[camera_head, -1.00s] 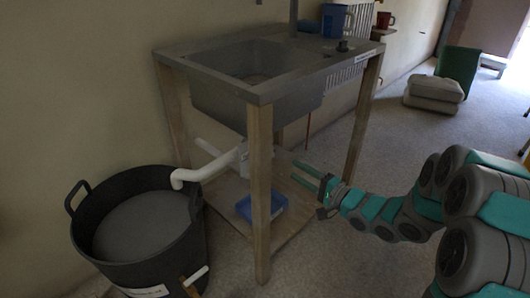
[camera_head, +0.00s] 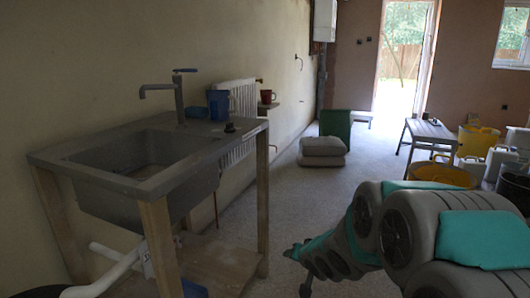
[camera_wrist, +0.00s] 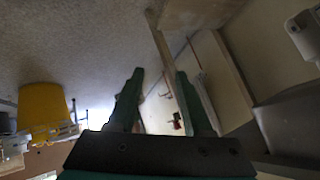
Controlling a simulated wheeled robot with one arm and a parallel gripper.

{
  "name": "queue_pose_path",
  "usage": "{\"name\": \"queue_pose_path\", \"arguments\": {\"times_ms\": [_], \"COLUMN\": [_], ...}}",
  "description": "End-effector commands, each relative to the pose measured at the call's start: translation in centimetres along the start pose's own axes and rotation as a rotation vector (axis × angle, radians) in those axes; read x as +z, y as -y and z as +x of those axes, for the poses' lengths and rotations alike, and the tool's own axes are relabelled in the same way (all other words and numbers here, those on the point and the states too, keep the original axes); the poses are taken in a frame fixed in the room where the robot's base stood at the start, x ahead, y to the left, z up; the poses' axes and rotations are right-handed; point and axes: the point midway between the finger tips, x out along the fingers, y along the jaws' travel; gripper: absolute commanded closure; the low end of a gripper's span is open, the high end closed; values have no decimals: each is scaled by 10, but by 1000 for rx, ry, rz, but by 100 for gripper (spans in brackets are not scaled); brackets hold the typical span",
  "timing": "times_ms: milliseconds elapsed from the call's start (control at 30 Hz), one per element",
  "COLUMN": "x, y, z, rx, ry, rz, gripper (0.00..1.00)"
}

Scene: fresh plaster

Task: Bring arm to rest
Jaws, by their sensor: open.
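My gripper (camera_wrist: 160,75) shows in the wrist view with its two green fingers apart and nothing between them. In the head view my grey and teal arm fills the lower right, its far end low over the floor to the right of the sink stand. The fingers are small and hard to make out there. The sink (camera_head: 150,160) stands on a wooden frame (camera_head: 262,195) at the left, apart from the arm. In the wrist view, which looks turned over, a wooden leg (camera_wrist: 165,45) runs close beyond the fingertips.
A blue jug (camera_head: 218,105) stands on the sink top. Grey sacks (camera_head: 322,150) and a green box (camera_head: 336,124) lie farther back. A bench (camera_head: 430,135) and yellow buckets (camera_head: 445,172) stand at the right. The floor (camera_head: 290,200) between is clear.

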Motion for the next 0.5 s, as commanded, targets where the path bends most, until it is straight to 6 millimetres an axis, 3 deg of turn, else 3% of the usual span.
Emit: {"name": "queue_pose_path", "arguments": {"times_ms": [133, 233, 400, 500], "x": [13, 37, 98, 141], "y": [-52, -82, -113, -118], "z": [-58, -100, -177, -223], "rx": [212, 328, 448, 465], "ry": [71, 164, 389, 541], "rz": [-73, -110, -159, -182], "gripper": [50, 50, 50, 50]}}
